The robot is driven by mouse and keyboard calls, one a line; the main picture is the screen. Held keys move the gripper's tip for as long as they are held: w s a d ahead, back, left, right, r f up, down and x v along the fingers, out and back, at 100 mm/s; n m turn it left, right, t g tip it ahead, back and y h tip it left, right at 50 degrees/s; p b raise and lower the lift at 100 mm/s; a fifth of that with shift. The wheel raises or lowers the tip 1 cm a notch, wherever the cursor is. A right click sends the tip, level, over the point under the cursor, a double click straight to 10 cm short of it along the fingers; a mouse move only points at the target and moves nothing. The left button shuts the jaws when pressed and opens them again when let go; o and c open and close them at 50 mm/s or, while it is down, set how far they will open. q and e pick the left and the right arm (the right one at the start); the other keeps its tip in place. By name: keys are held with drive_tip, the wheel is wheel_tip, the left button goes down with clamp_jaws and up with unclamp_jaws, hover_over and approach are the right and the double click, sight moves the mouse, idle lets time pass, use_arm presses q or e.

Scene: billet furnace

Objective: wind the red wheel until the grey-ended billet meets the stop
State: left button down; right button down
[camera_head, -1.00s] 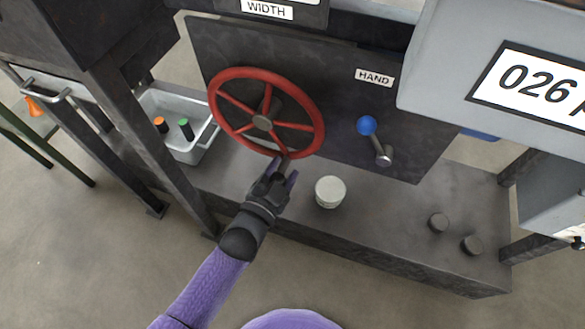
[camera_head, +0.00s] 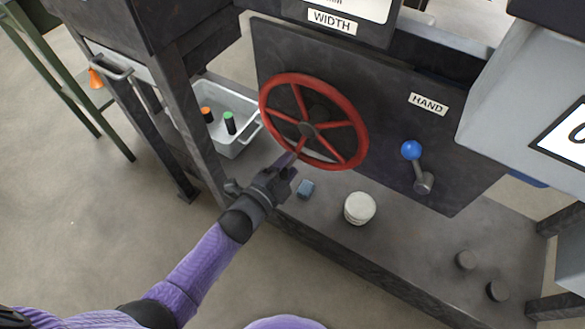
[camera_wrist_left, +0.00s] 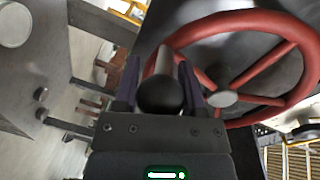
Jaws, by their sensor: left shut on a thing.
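In the left wrist view my left gripper (camera_wrist_left: 161,88) is shut on the wheel's handle (camera_wrist_left: 160,94), a grey shaft with a dark round end. The wheel's red rim (camera_wrist_left: 290,30) is just right of the fingers there. The grey-ended billet and the stop are not in sight. My right gripper is not in view.
A blue-knobbed lever (camera_head: 412,151) is right of the wheel under the HAND label (camera_head: 428,104). A grey bin (camera_head: 236,145) and dark post (camera_head: 190,110) are to the left.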

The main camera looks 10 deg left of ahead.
use_arm(q)
drive_tip(key=shift+a, duration=0.25)
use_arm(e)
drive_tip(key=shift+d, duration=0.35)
use_arm(q)
drive_tip(key=shift+c, duration=0.9)
unclamp_jaws()
drive_tip(key=shift+r, duration=0.1)
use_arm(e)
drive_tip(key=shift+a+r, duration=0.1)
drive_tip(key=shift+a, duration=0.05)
use_arm(q)
drive_tip(key=shift+s+a+r+p, duration=0.1)
drive_tip(key=shift+s+p, duration=0.15)
drive_tip(key=shift+p, duration=0.05)
drive_tip(key=f+p+v, duration=0.1)
drive_tip(key=p+v, duration=0.2)
drive_tip(key=v, duration=0.6)
drive_tip(key=shift+r+p, duration=0.35)
drive_tip(key=shift+r, duration=0.05)
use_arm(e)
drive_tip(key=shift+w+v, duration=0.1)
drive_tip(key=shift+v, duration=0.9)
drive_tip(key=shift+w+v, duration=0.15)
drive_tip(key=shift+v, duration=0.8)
